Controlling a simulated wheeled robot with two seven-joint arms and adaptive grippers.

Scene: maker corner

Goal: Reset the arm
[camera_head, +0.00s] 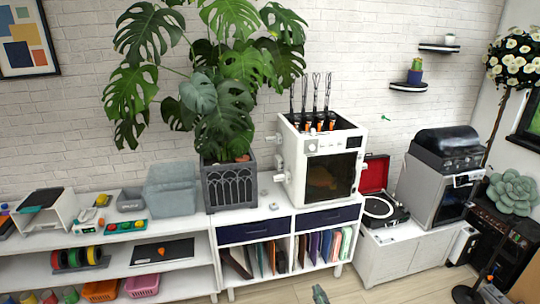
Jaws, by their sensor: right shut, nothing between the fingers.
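My right gripper (320,294) shows only as a small grey-green tip at the bottom edge, a little right of the middle. It is shut and holds nothing. It is in front of the low shelf, over the wooden floor, apart from the furniture. The rest of my right arm is below the picture. My left gripper is not in view.
A low white shelf unit (205,262) runs along the wall with a planter (228,188), a white machine (294,170) and bins on top. A record player (382,208) and an oven-like box (432,190) stand right. Floor (385,292) is clear in front.

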